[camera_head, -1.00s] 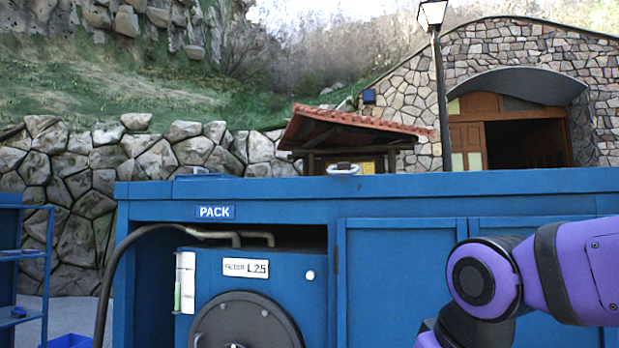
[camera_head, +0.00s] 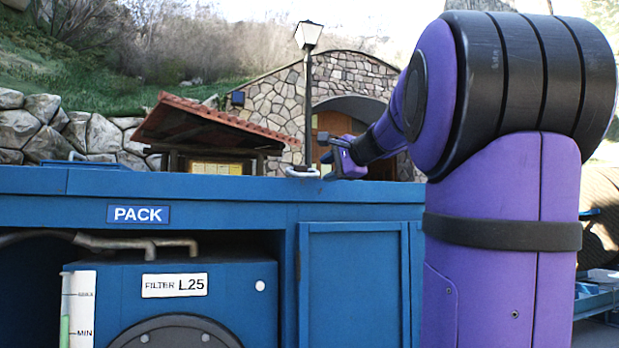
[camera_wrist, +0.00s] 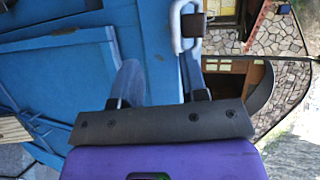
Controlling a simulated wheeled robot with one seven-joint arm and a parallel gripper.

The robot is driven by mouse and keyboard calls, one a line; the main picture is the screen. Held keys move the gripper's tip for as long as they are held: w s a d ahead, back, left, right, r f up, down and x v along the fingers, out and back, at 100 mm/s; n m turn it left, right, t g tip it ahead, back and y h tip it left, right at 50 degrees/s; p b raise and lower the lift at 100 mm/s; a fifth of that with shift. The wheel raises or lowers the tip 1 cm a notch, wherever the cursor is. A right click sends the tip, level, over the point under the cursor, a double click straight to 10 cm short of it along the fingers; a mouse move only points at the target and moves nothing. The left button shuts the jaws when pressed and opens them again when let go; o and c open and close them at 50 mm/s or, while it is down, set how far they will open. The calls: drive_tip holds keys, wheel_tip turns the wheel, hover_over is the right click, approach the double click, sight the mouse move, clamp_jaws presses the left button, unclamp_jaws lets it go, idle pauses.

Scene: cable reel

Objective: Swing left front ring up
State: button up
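The left front ring (camera_head: 301,172) is a pale metal loop at the front top edge of the blue cabinet (camera_head: 240,212). In the head view it lies low on the edge. In the wrist view the ring (camera_wrist: 177,28) shows as a U-shaped loop with a dark block beside it, ahead of my fingers. My gripper (camera_head: 326,157) is just right of the ring in the head view. The wrist view shows its two fingers apart, with nothing between them. I cannot tell whether a finger touches the ring.
The cabinet has an open bay holding a filter box (camera_head: 220,283) under the PACK label (camera_head: 138,214). A closed door (camera_head: 352,285) is to its right. A lamp post (camera_head: 308,90), a tiled-roof shelter (camera_head: 205,125) and a stone building stand behind.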

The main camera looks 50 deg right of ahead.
sight(312, 175)
drive_tip(key=shift+m+h, duration=0.3)
drive_tip(key=shift+m, duration=0.1)
drive_tip(key=w+d, duration=0.1)
drive_tip(key=w, duration=0.2)
drive_tip(key=w+d, duration=0.1)
drive_tip(key=w, duration=0.2)
drive_tip(key=w+d, duration=0.1)
drive_tip(key=w, duration=0.3)
drive_tip(key=shift+d+f, duration=0.3)
drive_tip(key=shift+f, duration=0.05)
clamp_jaws()
